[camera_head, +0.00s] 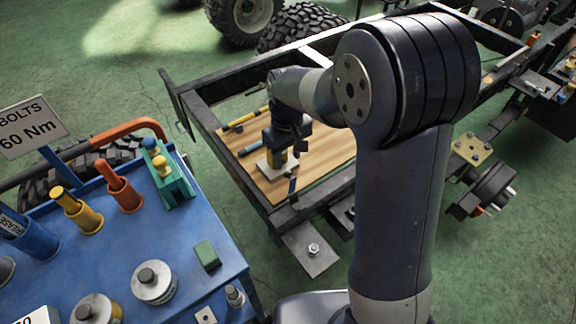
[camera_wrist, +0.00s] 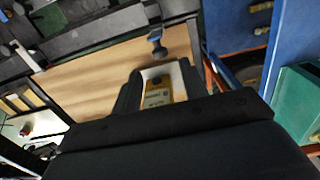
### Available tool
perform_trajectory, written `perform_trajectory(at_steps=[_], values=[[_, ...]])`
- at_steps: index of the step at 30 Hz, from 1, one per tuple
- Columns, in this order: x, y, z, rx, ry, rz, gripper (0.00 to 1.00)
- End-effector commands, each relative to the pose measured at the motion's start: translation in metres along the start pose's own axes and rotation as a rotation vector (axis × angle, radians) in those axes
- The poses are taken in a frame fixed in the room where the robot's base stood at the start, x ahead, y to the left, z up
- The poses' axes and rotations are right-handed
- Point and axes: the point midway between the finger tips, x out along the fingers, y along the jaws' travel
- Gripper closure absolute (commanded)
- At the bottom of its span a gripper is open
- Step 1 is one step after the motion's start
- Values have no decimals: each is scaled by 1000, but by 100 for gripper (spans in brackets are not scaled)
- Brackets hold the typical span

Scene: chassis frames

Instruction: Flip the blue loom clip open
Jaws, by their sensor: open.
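A small dark blue clip (camera_head: 292,185) stands upright at the near rail of the chassis frame. It also shows in the wrist view (camera_wrist: 157,46), beyond my fingertips; I cannot tell for certain whether it is shut. My gripper (camera_head: 285,143) points down over the wooden board, behind the clip in the head view. In the wrist view my gripper (camera_wrist: 160,70) has its two dark fingers apart, with nothing gripped. A yellow device (camera_wrist: 157,93) on a pale plate shows between and below the fingers; it is partly hidden by my gripper in the head view (camera_head: 275,158).
The wooden board (camera_head: 320,165) lies inside the black chassis frame (camera_head: 200,105). A yellow-and-black tool (camera_head: 245,119) and a blue-and-yellow tool (camera_head: 251,148) lie on it. A blue cart (camera_head: 215,285) with tools and weights stands at the left.

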Motion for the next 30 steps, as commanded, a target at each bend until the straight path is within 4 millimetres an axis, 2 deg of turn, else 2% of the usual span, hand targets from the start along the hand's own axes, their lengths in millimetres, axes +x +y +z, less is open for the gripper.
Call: perform_trajectory(at_steps=[1, 6, 12, 22, 30], values=[[11, 0, 1, 1, -4, -1, 59], [40, 0, 1, 1, -3, -1, 59], [57, 0, 1, 2, -1, -1, 59], [59, 0, 0, 2, 1, 0, 59], [59, 0, 0, 2, 1, 0, 82]])
